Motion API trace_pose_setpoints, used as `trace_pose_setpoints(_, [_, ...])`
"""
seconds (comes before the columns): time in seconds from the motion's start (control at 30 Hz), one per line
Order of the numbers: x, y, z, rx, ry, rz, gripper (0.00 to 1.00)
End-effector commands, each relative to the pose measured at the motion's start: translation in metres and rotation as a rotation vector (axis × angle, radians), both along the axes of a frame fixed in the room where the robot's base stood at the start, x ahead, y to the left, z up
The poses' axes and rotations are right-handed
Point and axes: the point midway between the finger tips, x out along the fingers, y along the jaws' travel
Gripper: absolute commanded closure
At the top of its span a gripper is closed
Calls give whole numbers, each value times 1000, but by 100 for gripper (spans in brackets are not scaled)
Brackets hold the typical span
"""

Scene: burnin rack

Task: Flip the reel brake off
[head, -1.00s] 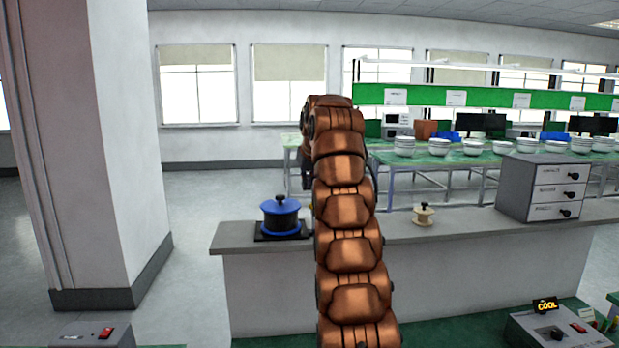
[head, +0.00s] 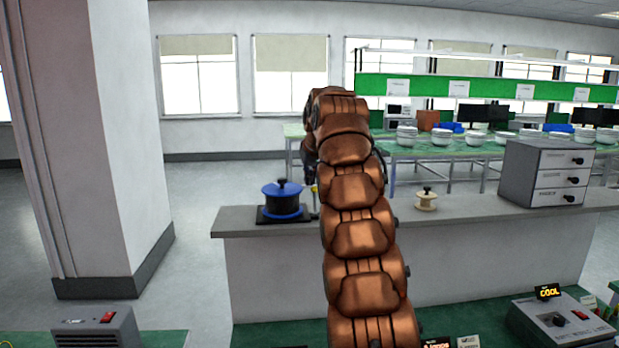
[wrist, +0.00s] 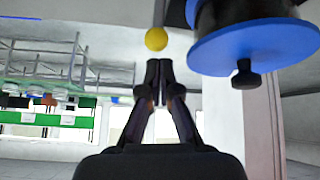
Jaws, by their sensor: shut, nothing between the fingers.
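The blue and black reel (head: 283,199) stands on a dark base plate at the left end of the grey counter. The brake lever (head: 314,190), thin with a yellow ball tip, stands upright just right of the reel, partly beside my arm. In the wrist view, which looks upside down, the yellow ball (wrist: 156,39) is just beyond my fingertips, and the reel (wrist: 255,45) is at upper right. My gripper (wrist: 159,66) is shut and empty, with a small apparent gap to the ball. In the head view my arm mostly hides the gripper.
A cream spool (head: 426,200) and a grey drawer cabinet (head: 545,172) stand on the counter (head: 470,222) to the right. The counter left of the reel is clear.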

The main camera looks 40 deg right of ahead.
Motion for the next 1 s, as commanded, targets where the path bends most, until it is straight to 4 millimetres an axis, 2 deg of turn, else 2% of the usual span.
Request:
trace_pose_setpoints(0.5, [-12,5,-3,-2,-2,-4,100])
trace_pose_setpoints(1.0, [-14,5,-4,-1,-1,-5,100])
